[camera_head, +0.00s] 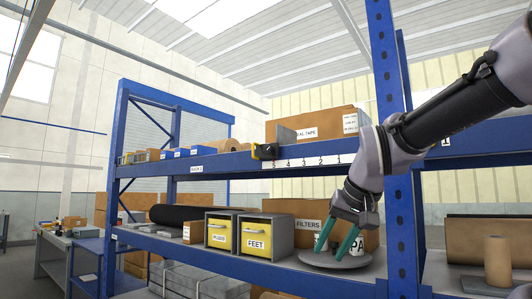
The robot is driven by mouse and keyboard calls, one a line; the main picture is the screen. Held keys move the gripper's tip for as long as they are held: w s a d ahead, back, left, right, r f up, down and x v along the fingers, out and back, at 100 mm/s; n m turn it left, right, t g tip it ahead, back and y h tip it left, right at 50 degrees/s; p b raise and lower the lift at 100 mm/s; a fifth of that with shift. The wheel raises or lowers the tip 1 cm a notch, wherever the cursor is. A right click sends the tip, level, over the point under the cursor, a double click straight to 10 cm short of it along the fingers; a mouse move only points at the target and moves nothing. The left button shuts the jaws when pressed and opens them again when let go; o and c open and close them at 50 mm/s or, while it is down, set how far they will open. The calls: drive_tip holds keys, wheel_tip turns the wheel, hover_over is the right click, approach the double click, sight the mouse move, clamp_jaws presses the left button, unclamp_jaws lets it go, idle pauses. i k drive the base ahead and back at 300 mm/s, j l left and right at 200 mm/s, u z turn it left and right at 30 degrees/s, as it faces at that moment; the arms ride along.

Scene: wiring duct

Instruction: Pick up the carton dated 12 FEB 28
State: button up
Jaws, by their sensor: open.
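My gripper (331,252) has two teal fingers pointing down, spread apart with nothing seen between them. It hangs over a round grey plate (348,262) on the middle shelf, in front of a brown carton marked FILTERS (290,208). A white item lettered PA (357,246) stands by the right finger, partly hidden by it. A small dark item stands behind the fingers. A brown carton marked SEAL TAPE (335,121) is on the upper shelf, with small print on its side label. I cannot read the date 12 FEB 28 on any carton.
Yellow-fronted bins marked PLUGS (218,236) and FEET (257,243) stand left of the plate. A yellow and black tape measure (264,152) sits on the upper shelf's edge.

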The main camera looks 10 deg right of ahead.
sight(194, 231)
drive_tip(key=u, duration=0.6)
drive_tip(key=i+j+u, duration=0.25)
drive_tip(key=u, duration=0.25)
drive_tip(key=i+u, duration=0.45)
drive_tip(key=i, duration=1.35)
drive_tip(key=i+j+z, duration=0.1)
drive_tip(key=i, duration=1.25)
drive_tip(key=i+j, duration=0.15)
drive_tip(key=i, duration=1.2)
drive_tip(key=i+z, duration=0.2)
drive_tip(key=z, duration=3.95)
